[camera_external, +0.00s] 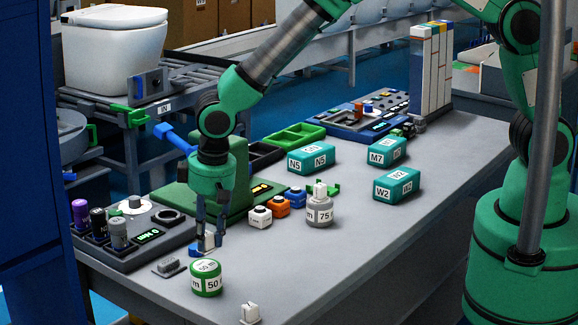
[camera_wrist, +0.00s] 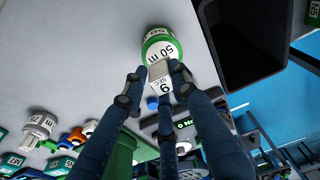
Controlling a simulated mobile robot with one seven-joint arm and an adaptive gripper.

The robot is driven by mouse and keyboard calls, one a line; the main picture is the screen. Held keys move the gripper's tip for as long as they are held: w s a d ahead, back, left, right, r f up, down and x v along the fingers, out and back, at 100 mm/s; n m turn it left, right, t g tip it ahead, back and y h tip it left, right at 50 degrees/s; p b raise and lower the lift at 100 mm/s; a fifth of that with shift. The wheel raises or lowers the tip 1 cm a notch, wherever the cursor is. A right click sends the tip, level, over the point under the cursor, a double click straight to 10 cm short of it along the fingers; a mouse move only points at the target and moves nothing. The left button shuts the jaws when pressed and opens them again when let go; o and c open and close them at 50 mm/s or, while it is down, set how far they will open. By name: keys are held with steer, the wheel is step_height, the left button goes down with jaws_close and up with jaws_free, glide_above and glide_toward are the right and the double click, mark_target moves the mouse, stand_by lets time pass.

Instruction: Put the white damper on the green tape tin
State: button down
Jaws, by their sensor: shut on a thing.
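My gripper (camera_external: 208,245) is shut on a small white damper (camera_external: 209,239), low over the near left part of the table. In the wrist view the fingertips (camera_wrist: 158,70) sit on either side of the white damper (camera_wrist: 163,84), whose label reads "9 SEC". The green tape tin (camera_external: 206,279), with a white label reading "50 m", stands on the table just in front of the gripper. The tin also shows beyond the fingertips in the wrist view (camera_wrist: 158,42). The damper appears beside the tin, not on it. Its underside contact is unclear.
A grey tin (camera_external: 319,212) marked 75 bears another white piece. A small white block (camera_external: 250,314) stands near the front edge. A dark console (camera_external: 140,240) is at left. White, orange and blue cubes (camera_external: 279,206) and teal boxes (camera_external: 311,158) lie behind. The table's front right is clear.

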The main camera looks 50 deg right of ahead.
mark_target(201, 254)
steer(key=shift+w+a, duration=0.2)
steer(key=shift+w, duration=0.1)
steer(key=shift+f+b, duration=0.35)
steer(key=shift+f, duration=1.45)
steer(key=shift+f, duration=0.15)
steer(key=c, duration=1.4)
jaws_free()
steer(key=shift+o, duration=0.2)
steer(key=r, duration=0.4)
steer(key=s+r+p, duration=0.1)
steer(key=r, duration=0.7)
steer(key=shift+s+r+p, duration=0.1)
steer(key=shift+s+p, duration=0.3)
steer(key=shift+d+r, duration=0.1)
